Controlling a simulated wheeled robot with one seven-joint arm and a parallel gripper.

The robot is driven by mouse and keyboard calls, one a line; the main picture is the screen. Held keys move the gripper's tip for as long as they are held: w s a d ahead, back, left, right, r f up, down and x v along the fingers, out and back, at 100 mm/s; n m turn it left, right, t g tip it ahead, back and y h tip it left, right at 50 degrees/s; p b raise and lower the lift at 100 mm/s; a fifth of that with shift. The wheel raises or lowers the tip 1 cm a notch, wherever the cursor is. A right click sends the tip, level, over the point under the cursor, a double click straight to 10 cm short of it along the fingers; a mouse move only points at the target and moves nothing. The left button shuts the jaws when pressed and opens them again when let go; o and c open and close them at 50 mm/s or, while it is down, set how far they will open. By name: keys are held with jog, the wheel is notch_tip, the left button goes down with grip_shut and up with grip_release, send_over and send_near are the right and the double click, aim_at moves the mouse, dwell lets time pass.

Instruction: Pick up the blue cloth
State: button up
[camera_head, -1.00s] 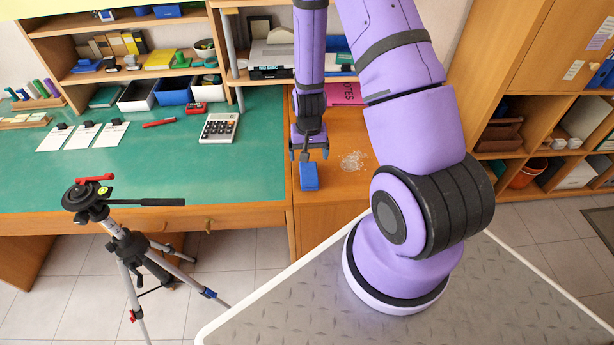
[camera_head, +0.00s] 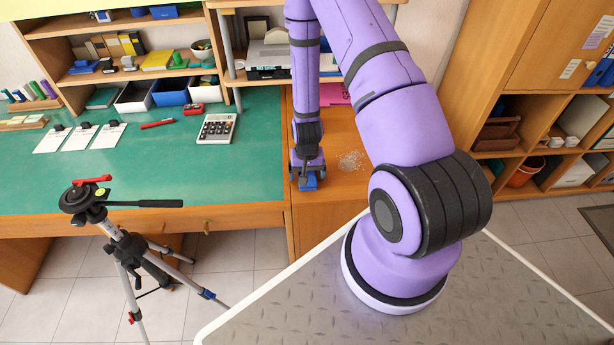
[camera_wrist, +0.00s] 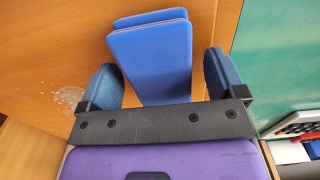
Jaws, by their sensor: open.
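The blue cloth (camera_head: 308,184) is a folded block on the wooden desk section, mostly hidden under my gripper in the head view. In the wrist view the blue cloth (camera_wrist: 152,58) shows as two stacked layers between and beyond my fingers. My gripper (camera_head: 307,178) points down over the cloth. In the wrist view my gripper (camera_wrist: 162,82) is open, with one blue finger on each side of the cloth and a visible gap on both sides. I cannot tell whether the fingertips reach down to the desk.
A patch of small clear bits (camera_head: 350,161) lies on the wood to the right of the cloth. The green desk (camera_head: 200,175) with a calculator (camera_head: 217,128) is to the left. A tripod (camera_head: 125,240) stands in front of the desk. Shelves rise behind.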

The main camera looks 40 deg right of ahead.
aim_at(307, 173)
jog(key=c, duration=1.1)
jog(key=shift+r, duration=5)
jog(key=o, duration=0.5)
jog(key=c, duration=0.3)
jog(key=shift+w+d, duration=0.1)
